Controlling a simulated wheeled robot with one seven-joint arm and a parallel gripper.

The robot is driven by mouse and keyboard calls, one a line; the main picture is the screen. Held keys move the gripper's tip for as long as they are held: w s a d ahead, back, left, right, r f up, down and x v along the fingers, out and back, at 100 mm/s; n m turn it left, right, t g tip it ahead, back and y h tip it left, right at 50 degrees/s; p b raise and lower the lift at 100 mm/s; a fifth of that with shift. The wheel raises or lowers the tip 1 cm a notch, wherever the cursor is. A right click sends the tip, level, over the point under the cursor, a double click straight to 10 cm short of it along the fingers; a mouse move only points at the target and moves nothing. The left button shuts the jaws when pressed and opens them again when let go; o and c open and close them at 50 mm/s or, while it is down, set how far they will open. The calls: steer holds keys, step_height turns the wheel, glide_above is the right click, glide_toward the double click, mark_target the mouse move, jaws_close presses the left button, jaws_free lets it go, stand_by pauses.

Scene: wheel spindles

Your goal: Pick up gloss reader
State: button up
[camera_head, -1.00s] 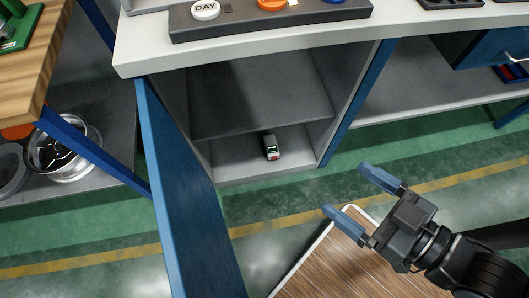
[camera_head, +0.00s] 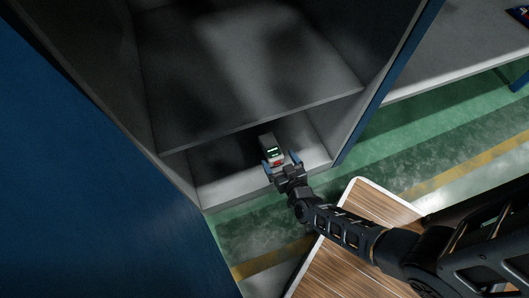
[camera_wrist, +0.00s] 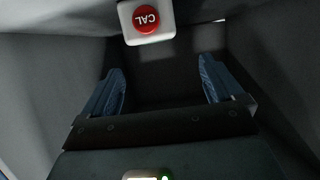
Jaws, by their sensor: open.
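The gloss reader (camera_head: 268,143) is a small pale device with a dark face, a green display and red at its near end. It sits on the lower shelf of the cabinet. The wrist view shows its pale end with a red CAL button (camera_wrist: 146,19), upside down, at the top edge; the rest is cut off. My gripper (camera_head: 281,162) is open at the cabinet's front, at the near end of the reader. In the wrist view, the space between the blue fingers (camera_wrist: 162,72) is empty and the reader lies beyond the fingertips.
An upper shelf (camera_head: 240,75) hangs above the reader. The cabinet's side walls (camera_head: 320,128) stand close on both sides. A blue door panel (camera_head: 90,170) fills the left. A wooden board with a white rim (camera_head: 345,262) lies below my arm.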

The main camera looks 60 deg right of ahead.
mark_target(272, 148)
steer(key=shift+w+d+f+b, duration=0.35)
steer(key=shift+w+f, duration=0.35)
steer(key=shift+f, duration=0.15)
steer(key=shift+b+x, duration=0.4)
steer(key=shift+x, duration=0.5)
steer(key=b+x, duration=0.1)
steer(key=x, duration=0.1)
steer(key=b+x, duration=0.2)
steer(key=shift+d+f, duration=0.35)
steer(key=shift+d, duration=0.05)
steer(key=shift+w+d+b, duration=0.2)
steer(key=shift+w+b, duration=0.1)
steer(key=shift+b, duration=0.05)
steer(key=shift+c, duration=0.3)
steer(key=c, duration=1.2)
